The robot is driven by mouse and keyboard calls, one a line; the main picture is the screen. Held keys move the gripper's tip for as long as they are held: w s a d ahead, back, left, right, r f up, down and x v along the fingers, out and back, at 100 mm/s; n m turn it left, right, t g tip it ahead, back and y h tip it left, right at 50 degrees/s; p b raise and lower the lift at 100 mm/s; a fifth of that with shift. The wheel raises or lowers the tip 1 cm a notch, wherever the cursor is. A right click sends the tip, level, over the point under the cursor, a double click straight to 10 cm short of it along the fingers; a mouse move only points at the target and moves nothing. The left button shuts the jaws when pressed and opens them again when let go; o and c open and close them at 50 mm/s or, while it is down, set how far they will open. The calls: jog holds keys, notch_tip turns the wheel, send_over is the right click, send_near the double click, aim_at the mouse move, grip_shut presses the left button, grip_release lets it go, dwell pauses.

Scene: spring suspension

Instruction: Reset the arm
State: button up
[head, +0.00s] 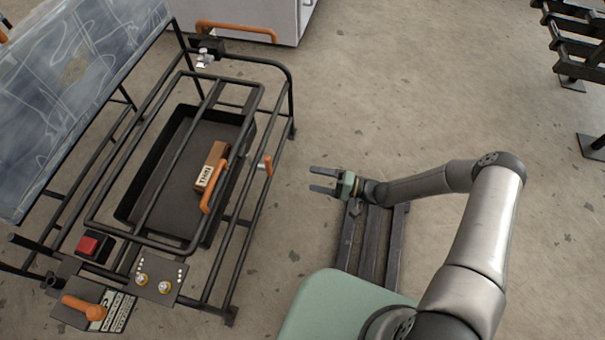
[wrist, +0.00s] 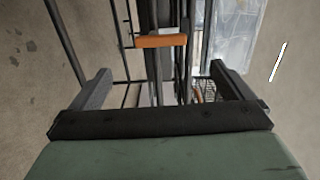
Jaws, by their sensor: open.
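My gripper (head: 322,180) is open and empty in the head view, above the floor to the right of a black tubular frame. Its two fingers point left, toward the frame, and are apart from it. In the wrist view my gripper (wrist: 163,88) shows its two fingers spread wide with nothing between them. Beyond them is an orange handle (wrist: 161,41), with dark bars behind it. My arm reaches in from the lower right of the head view.
The black frame (head: 262,205) holds a dark tray (head: 140,203) with a brown labelled block (head: 211,167). An orange handle (head: 213,187) is on its barred lid. A red button (head: 88,246) and an orange lever (head: 84,307) sit at the near left. Open floor lies behind my gripper.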

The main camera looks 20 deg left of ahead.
jog(key=shift+w+d, duration=0.1)
jog(key=shift+d, duration=0.45)
jog(key=s+d+r+n+g+h+p, duration=0.15)
jog(key=d+r+h+p, duration=0.3)
jog(key=r, duration=0.75)
jog(key=s+d+r+h+p, duration=0.2)
jog(key=d+r+h+p, duration=0.3)
jog(key=r, duration=0.7)
jog(key=s+d+r+n+g+h+p, duration=0.1)
jog(key=d+r+h+p, duration=0.35)
jog(key=r, duration=0.85)
jog(key=s+d+r+m+t+h+p, duration=0.1)
jog(key=s+d+r+t+p, duration=0.1)
jog(key=r, duration=0.6)
jog(key=s+d+r+m+t+h+p, duration=0.1)
jog(key=s+d+r+p, duration=0.4)
jog(key=d+r+p, duration=0.1)
jog(key=s+d+r+m+t+h+p, duration=0.1)
jog(key=s+d+r+p, duration=0.3)
jog(key=r, duration=0.6)
jog(key=shift+s+d+r+m+t+h, duration=0.2)
jog(key=shift+d+r+m+t+h, duration=0.25)
jog(key=shift+d+t, duration=0.55)
jog(key=shift+d, duration=0.1)
